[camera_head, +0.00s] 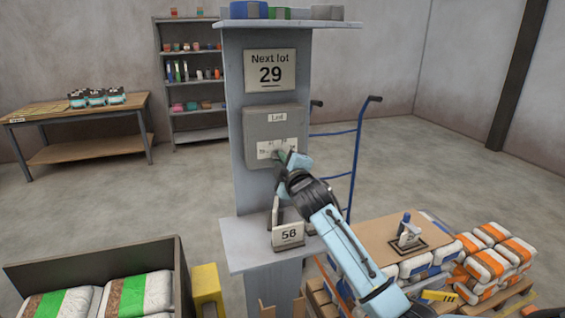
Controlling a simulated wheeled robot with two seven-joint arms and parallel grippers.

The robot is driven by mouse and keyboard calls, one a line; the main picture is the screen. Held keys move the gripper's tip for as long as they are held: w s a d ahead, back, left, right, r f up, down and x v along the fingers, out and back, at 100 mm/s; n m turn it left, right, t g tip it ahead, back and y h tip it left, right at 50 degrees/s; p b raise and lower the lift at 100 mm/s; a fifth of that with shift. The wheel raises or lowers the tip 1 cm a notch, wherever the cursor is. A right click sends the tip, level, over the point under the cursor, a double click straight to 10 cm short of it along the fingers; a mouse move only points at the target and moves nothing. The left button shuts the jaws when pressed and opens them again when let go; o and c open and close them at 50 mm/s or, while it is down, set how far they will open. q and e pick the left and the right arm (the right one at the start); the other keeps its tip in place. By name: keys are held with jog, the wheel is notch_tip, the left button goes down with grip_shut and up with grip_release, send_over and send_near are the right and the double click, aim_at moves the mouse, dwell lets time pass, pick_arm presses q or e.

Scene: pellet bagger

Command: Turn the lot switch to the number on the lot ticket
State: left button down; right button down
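The lot switch is a grey box (272,122) marked "Lot", fixed to the front of a grey post. Its white scale plate (264,150) carries small numbers that I cannot read clearly. A sign (270,70) above it reads "Next lot 29". My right gripper (281,158) reaches in from the lower right, with its fingertips at the scale plate. It covers the knob, so I cannot tell the knob's setting or whether the fingers grip it. My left gripper is not in view.
A card reading "58" (288,235) stands on the post's lower shelf (240,250). A blue hand truck (357,150) is behind the post. Stacked bags (490,265) are at right, and a crate of bags (180,270) is at lower left. The floor behind is open.

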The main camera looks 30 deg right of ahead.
dwell(0.3)
jog(key=m+p, duration=1)
jog(key=m, duration=0.7)
jog(key=shift+d+m, duration=0.1)
jog(key=shift+m, duration=0.2)
dwell(0.5)
jog(key=c, duration=1.5)
grip_release()
jog(key=shift+o, duration=0.2)
